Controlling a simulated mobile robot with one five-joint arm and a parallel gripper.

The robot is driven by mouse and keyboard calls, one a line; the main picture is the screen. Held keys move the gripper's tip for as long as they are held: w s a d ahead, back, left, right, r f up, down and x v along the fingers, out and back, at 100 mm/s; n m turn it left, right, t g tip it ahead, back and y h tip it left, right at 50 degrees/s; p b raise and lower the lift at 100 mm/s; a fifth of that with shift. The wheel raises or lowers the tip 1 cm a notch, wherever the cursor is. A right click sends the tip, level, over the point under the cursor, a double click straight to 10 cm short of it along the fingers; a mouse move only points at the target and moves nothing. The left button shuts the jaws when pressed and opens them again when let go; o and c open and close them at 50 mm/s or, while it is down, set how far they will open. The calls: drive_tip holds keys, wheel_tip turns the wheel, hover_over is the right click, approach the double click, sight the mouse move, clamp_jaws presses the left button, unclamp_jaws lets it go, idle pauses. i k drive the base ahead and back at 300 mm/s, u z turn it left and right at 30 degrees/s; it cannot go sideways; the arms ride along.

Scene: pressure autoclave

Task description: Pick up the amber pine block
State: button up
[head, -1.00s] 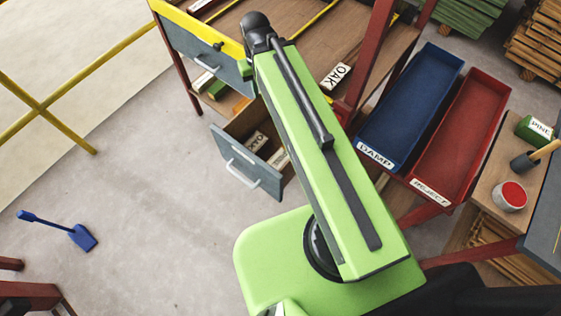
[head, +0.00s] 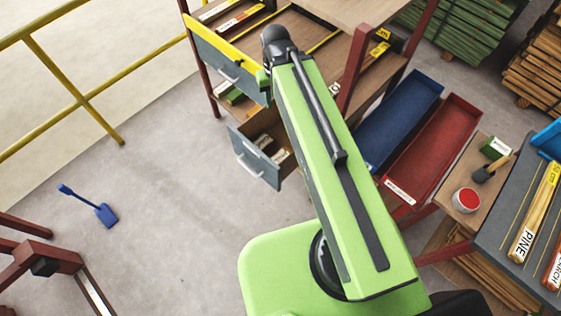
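A long amber-yellow block (head: 535,212) with a white PINE label lies on the dark bench top (head: 488,213) at the right edge of the head view. An orange-red block (head: 553,268) lies beside it, partly cut off by the frame. My green arm (head: 335,170) reaches up through the middle of the view to a dark joint at its far end, over the drawer unit and far left of the PINE block. My gripper is not visible; what lies beyond the dark joint is hidden behind the arm.
An upper drawer (head: 217,62) and a lower drawer (head: 258,165) stand open with blocks inside. A blue tray (head: 400,112) and red tray (head: 432,150) lie right of my arm. A red-topped can (head: 466,200) stands near the bench. The left floor is mostly clear.

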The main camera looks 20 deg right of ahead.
sight(284, 152)
drive_tip(key=z, duration=0.15)
drive_tip(key=k, duration=0.1)
drive_tip(key=u, duration=2.65)
drive_tip(key=i, duration=2.45)
drive_tip(key=z, duration=0.6)
drive_tip(key=k, duration=0.1)
drive_tip(key=z, duration=2.65)
drive_tip(key=i, duration=1)
drive_tip(key=z, duration=0.05)
